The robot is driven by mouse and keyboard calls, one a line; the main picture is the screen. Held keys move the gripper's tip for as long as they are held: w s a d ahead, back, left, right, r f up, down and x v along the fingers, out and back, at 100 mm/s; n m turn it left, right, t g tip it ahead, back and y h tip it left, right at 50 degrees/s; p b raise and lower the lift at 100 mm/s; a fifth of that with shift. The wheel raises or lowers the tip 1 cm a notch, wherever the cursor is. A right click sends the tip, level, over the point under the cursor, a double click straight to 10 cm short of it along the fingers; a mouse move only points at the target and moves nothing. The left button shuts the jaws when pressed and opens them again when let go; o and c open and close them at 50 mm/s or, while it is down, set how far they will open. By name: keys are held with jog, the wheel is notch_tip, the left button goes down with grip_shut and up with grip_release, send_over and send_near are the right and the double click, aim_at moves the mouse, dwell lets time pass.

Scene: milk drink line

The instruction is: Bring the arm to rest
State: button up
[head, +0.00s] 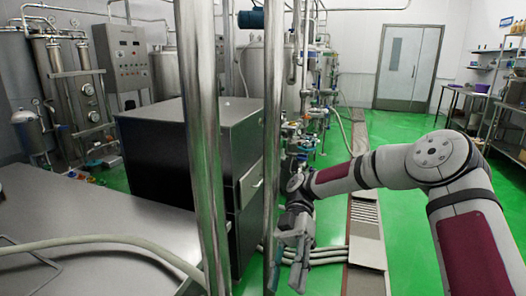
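My gripper (291,258) hangs at the end of my bent arm, in the lower middle of the head view. Its fingers point downward, close behind or beside a vertical steel pole (273,130). I cannot tell whether the gripper touches the pole. No held object shows in it. The fingers are small and partly overlapped, so their opening is unclear.
A thicker steel post (199,120) stands left of the thin pole. A black cabinet (160,165) and a steel table (85,225) with a hose fill the left. Pipes and valves stand behind the gripper. Open green floor (405,125) leads to grey doors (408,68).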

jog(key=s+d+r+m+t+h+p, duration=0.1)
jog(key=s+d+r+m+t+p, duration=0.1)
jog(key=s+d+r+m+t, duration=0.2)
jog(key=s+d+r+m+t+h+p, duration=0.1)
jog(key=s+d+r+m+t+p, duration=0.2)
jog(key=m, duration=1)
jog(key=s+d+r+m+t+h+p, duration=0.2)
jog(key=s+d+r+m+t, duration=0.5)
jog(key=s+r, duration=0.7)
jog(key=m+t+p, duration=0.1)
jog(key=m+t, duration=0.1)
jog(key=t, duration=0.2)
jog(key=shift+s+d+r, duration=0.25)
jog(key=shift+s+r, duration=0.05)
jog(key=shift+s, duration=0.05)
